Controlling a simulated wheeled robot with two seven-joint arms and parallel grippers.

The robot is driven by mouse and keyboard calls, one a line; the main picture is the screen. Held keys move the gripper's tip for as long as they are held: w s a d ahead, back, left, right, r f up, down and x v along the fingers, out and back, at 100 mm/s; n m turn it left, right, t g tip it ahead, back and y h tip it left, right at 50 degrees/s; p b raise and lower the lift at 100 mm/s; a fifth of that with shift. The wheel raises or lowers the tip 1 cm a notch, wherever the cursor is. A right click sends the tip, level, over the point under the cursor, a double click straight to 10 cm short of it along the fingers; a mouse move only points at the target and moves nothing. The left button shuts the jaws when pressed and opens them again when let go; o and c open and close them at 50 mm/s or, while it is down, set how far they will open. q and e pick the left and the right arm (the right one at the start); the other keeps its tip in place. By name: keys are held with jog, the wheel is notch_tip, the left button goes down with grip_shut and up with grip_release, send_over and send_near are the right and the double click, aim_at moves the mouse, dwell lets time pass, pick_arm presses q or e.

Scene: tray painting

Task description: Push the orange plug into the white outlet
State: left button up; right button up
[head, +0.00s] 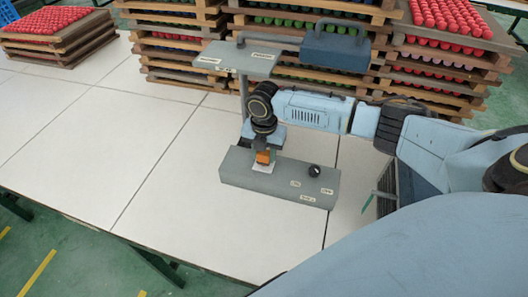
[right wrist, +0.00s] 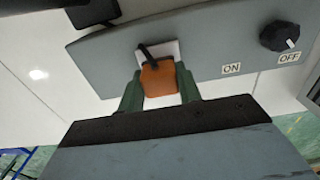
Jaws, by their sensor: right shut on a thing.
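The orange plug (head: 263,157) is between the fingers of my right gripper (head: 266,151), right over the white outlet (head: 262,168) on a grey box (head: 235,168). In the right wrist view, the green fingers of the gripper (right wrist: 158,86) are shut on the sides of the plug (right wrist: 158,78). The white outlet (right wrist: 172,48) shows just beyond the plug, partly hidden by it. A short dark piece (right wrist: 147,52) runs from the plug across the outlet. I cannot tell whether the plug is seated in it. My left gripper is not in view.
A black knob (right wrist: 280,36) with ON and OFF labels is on the same box. A grey stand (head: 235,60) rises behind, with a blue handled case (head: 335,50) near it. Stacked wooden trays (head: 175,45) line the back.

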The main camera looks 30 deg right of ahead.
jog(key=shift+f, duration=0.55)
dwell(0.6)
jog(key=o, duration=1.5)
jog(key=shift+r, duration=0.1)
notch_tip(320, 180, up, 6)
jog(key=p, duration=0.6)
notch_tip(320, 180, up, 7)
jog(key=shift+r, duration=0.2)
